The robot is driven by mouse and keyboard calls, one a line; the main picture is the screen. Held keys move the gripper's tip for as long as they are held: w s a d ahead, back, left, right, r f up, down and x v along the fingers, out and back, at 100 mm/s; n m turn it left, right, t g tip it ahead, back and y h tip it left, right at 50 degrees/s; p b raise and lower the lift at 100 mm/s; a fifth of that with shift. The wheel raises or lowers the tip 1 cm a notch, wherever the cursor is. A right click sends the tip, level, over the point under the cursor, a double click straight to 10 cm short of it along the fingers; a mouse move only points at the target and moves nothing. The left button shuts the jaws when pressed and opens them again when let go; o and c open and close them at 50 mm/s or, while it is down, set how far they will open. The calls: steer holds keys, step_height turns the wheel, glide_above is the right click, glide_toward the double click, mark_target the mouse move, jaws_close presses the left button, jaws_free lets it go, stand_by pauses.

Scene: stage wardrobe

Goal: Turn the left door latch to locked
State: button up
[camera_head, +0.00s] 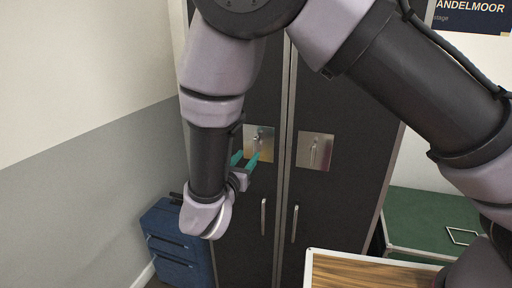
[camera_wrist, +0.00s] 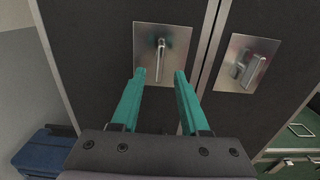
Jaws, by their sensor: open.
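The left door latch (camera_head: 256,141) is a small metal lever on a shiny square plate, set on the left dark wardrobe door (camera_head: 236,262). In the wrist view the latch lever (camera_wrist: 160,60) hangs roughly straight down from its pivot. My gripper (camera_head: 246,158) is at the left door, just in front of the plate's lower part. In the wrist view my gripper (camera_wrist: 160,75) is open, with its teal fingertips on either side of and below the lever. Nothing is between the fingers, and contact with the lever cannot be told.
A second latch plate (camera_head: 315,151) is on the right door, close by. Vertical handles (camera_head: 263,217) sit below the plates. A blue case (camera_head: 170,240) stands at the lower left, a wood-topped surface (camera_head: 350,272) at the front right, a green case (camera_head: 425,215) at the right.

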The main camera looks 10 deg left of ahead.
mark_target(255, 147)
steer(key=w, duration=0.6)
steer(key=shift+w+d, duration=0.25)
steer(key=shift+w, duration=0.1)
jaws_close()
